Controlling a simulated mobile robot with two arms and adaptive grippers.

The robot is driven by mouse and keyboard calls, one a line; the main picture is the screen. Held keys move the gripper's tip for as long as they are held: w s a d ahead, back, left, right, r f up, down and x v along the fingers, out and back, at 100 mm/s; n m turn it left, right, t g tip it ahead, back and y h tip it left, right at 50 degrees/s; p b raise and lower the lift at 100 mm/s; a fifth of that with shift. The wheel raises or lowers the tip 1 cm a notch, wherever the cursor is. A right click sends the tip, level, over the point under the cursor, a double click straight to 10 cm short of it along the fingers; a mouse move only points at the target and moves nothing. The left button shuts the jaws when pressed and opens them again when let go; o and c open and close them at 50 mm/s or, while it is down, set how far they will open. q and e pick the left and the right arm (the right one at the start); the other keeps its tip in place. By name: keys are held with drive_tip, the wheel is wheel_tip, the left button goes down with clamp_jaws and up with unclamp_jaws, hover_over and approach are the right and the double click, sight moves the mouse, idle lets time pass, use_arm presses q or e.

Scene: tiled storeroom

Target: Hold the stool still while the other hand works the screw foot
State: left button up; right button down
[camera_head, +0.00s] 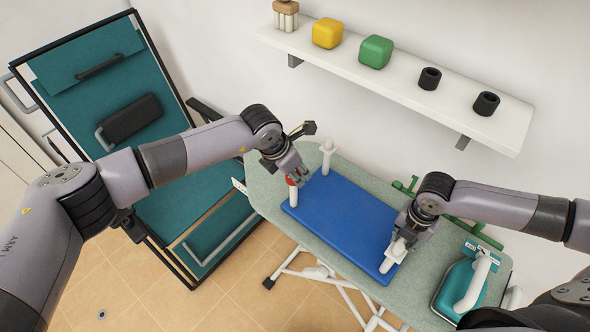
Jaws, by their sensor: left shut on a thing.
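The stool lies upside down, its blue seat (345,222) flat on a pale green ironing board (262,192) and its white legs pointing up. One bare white leg (327,160) stands at the far edge. The leg at the left corner carries a red screw foot (291,181). My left gripper (297,175) is at this red foot, its fingers shut on it from above. My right gripper (400,240) is low at the right end of the seat, over a white leg (388,265). Its fingers are small and partly hidden, so its grip is unclear.
A teal iron (460,288) stands at the board's right end. Green bars (470,228) show behind my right arm. A wall shelf (400,85) holds yellow and green blocks and black cylinders. A teal folding chair (165,190) stands at left. Tiled floor is open in front.

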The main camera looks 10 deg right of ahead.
use_arm(q)
drive_tip(key=m+g, duration=0.2)
drive_tip(key=m, duration=0.3)
drive_tip(key=shift+m, duration=0.4)
drive_tip(key=shift+m+g, duration=0.4)
drive_tip(key=shift+m, duration=0.3)
drive_tip(key=shift+a, duration=0.1)
use_arm(e)
drive_tip(key=shift+s+d, duration=0.1)
use_arm(q)
drive_tip(key=o, duration=1)
drive_tip(key=shift+w, duration=0.1)
drive_tip(key=shift+o, duration=0.9)
drive_tip(key=v, duration=1.2)
